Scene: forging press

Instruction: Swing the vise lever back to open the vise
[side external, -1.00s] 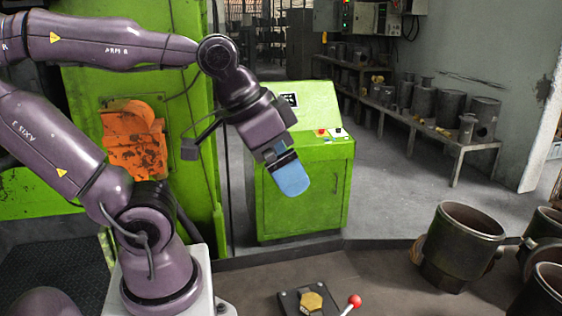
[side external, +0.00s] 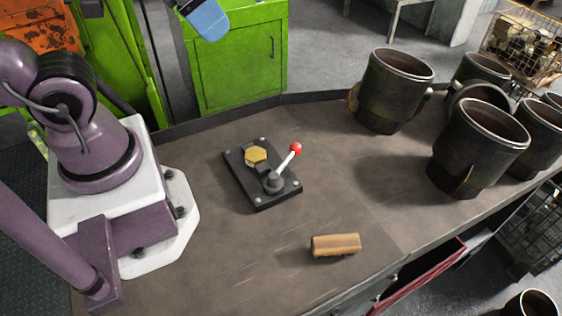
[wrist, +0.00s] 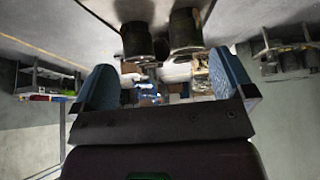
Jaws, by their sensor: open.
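The vise (side external: 240,180) is a black plate with corner bolts on the bench in the side external view. A brass hexagonal piece (side external: 256,155) sits on its far half. The vise lever (side external: 286,163) is a pale rod with a red ball knob (side external: 296,149); it rises from a dark pivot and leans up and to the right. The vise is not visible there.
A tan block (side external: 336,244) lies on the bench (side external: 230,260) near the front edge. Large dark metal cylinders (side external: 395,90) stand at the right. A green cabinet (side external: 235,60) stands behind the bench. The bench around the vise is clear.

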